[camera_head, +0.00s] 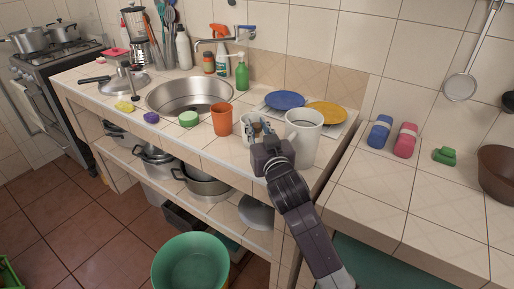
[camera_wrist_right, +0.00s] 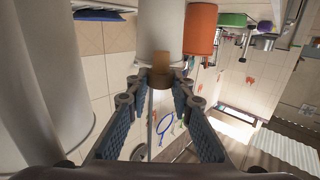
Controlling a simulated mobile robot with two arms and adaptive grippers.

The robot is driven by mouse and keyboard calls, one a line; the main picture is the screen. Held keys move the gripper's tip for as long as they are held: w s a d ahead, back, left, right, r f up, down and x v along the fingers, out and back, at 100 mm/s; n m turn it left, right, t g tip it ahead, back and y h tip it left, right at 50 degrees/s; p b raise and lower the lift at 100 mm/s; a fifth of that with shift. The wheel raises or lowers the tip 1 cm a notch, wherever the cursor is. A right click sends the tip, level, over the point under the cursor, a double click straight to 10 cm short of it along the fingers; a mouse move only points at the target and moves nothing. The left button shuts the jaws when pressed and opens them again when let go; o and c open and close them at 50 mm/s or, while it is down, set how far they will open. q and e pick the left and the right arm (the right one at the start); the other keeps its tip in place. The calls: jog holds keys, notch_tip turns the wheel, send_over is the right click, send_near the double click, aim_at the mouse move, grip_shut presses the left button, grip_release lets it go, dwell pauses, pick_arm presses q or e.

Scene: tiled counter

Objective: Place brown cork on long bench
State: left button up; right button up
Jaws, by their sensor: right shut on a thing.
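A small brown cork (camera_wrist_right: 160,68) sits between the fingertips of my right gripper (camera_wrist_right: 160,84) in the right wrist view. In the head view my right gripper (camera_head: 257,129) is shut on it, above the tiled sink counter, between a small white cup (camera_head: 244,122) and a white pitcher (camera_head: 304,140). The cork shows there only as a small brown patch. The long sink counter (camera_head: 205,139) runs from the stove to the right-hand counter (camera_head: 400,199). I cannot tell which of these is the long bench. My left gripper is not in view.
An orange cup (camera_head: 222,120) stands left of the white cup. Blue (camera_head: 285,100) and yellow (camera_head: 326,112) plates lie behind the pitcher. The right-hand counter is mostly clear in front of blue and pink items (camera_head: 405,141). A green bucket (camera_head: 190,264) is on the floor.

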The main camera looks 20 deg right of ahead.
jog(key=shift+f, duration=3.6)
jog(key=shift+f+b, duration=0.1)
jog(key=shift+b, duration=0.25)
jog(key=o, duration=0.5)
jog(key=shift+o, duration=0.2)
